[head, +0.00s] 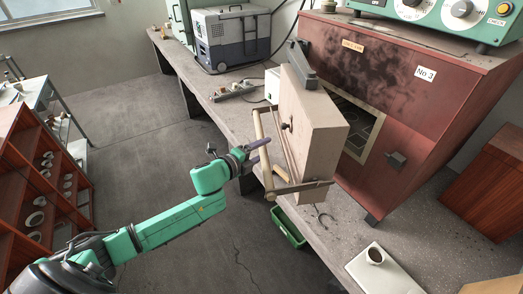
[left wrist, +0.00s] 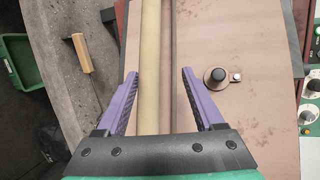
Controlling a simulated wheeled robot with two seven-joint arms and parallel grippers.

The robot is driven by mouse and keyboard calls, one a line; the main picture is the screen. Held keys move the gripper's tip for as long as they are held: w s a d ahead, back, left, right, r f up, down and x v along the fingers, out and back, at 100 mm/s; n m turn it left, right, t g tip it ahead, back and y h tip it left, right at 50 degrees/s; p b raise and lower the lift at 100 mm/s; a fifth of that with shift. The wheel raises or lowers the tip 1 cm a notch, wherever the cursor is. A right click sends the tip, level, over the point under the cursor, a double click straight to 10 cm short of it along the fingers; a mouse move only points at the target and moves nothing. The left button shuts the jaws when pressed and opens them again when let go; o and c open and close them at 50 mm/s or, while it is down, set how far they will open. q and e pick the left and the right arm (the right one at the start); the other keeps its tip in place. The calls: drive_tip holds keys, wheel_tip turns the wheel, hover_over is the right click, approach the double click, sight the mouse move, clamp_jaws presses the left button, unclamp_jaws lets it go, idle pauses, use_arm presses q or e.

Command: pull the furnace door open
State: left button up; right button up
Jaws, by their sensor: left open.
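The red-brown furnace (head: 400,70) stands on the bench with part of its dark front opening (head: 355,122) showing. Its thick beige door (head: 312,125) stands swung out from the front, clearly open. A pale bar handle (head: 260,125) runs along the door's outer face on brackets. My left gripper (head: 269,157) is at this handle, with purple fingers open. In the left wrist view the handle (left wrist: 150,50) passes between the spread fingers (left wrist: 159,72), with a gap on either side. The door face (left wrist: 225,40) lies behind it. My right gripper is not in view.
A green bin (head: 288,228) sits below the bench edge. A red-brown shelf (head: 40,190) stands left; floor between is clear.

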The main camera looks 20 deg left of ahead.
use_arm(q)
drive_tip(key=shift+r, duration=0.1)
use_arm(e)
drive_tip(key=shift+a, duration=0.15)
use_arm(q)
drive_tip(key=shift+s, duration=0.1)
drive_tip(key=shift+s+a, duration=0.15)
drive_tip(key=shift+s, duration=0.15)
drive_tip(key=b+v, duration=0.1)
drive_tip(key=v, duration=1.2)
drive_tip(key=shift+s, duration=0.35)
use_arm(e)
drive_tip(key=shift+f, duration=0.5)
